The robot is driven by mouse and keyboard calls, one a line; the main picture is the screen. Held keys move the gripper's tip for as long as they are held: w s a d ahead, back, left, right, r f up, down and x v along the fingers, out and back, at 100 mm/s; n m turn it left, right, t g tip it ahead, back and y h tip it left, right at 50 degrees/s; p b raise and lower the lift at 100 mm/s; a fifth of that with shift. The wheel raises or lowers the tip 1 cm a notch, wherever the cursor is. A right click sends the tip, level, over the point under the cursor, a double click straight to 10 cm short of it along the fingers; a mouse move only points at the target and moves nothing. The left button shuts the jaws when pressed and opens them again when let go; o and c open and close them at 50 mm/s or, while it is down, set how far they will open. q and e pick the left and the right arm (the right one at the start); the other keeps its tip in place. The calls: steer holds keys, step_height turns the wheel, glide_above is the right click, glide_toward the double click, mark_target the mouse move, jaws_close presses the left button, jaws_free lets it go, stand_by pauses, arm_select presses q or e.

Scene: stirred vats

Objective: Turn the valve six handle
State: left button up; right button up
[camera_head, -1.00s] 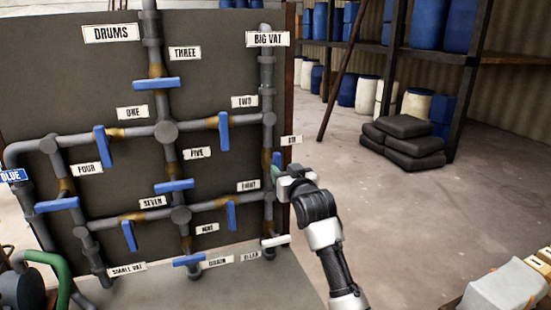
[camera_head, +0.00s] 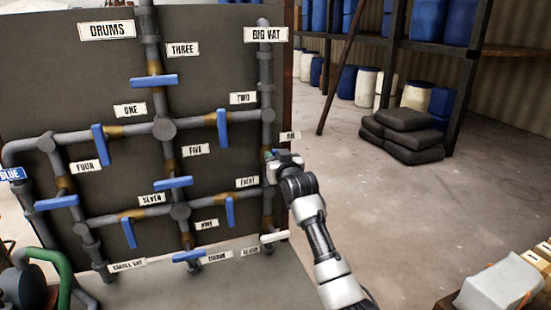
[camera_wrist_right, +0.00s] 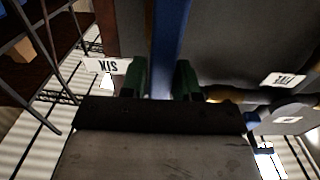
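The SIX label (camera_head: 290,135) is beside the right-hand vertical pipe (camera_head: 267,193). My right gripper (camera_head: 271,157) is at that pipe, just below and left of the label, and hides most of the valve six handle in the head view. In the right wrist view, the blue valve six handle (camera_wrist_right: 170,40) runs between the green fingertips of my right gripper (camera_wrist_right: 160,80). The fingers lie close along both its sides and look shut on it. The SIX label also shows upside down there (camera_wrist_right: 107,65). My left gripper is not in view.
Other blue handles, such as those by TWO (camera_head: 222,128) and EIGHT (camera_head: 229,212), sit on the grey panel's pipes (camera_head: 90,140). A white handle (camera_head: 275,237) is below my gripper. Dark sacks (camera_head: 405,135) lie at the back right.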

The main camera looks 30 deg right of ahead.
jaws_close()
steer(key=m+p, duration=0.1)
steer(key=m, duration=0.1)
steer(key=shift+d+m+p, duration=0.3)
steer(key=shift+m+p, duration=0.05)
steer(key=shift+m, duration=0.05)
steer(key=shift+s+d+f+m+p, duration=0.1)
steer(key=shift+d+f+m+p, duration=0.5)
steer(key=shift+m, duration=1.85)
steer(key=shift+s+f+m+p, duration=0.15)
steer(key=shift+m+p, duration=0.95)
steer(key=shift+m, duration=1.4)
steer(key=shift+s+d+f+m+p, duration=0.1)
steer(key=shift+d+f+m+p, duration=0.55)
steer(key=shift+m, duration=1.8)
steer(key=shift+a+r+m, duration=0.15)
steer(key=shift+a+m, duration=0.15)
steer(key=shift+a, duration=0.05)
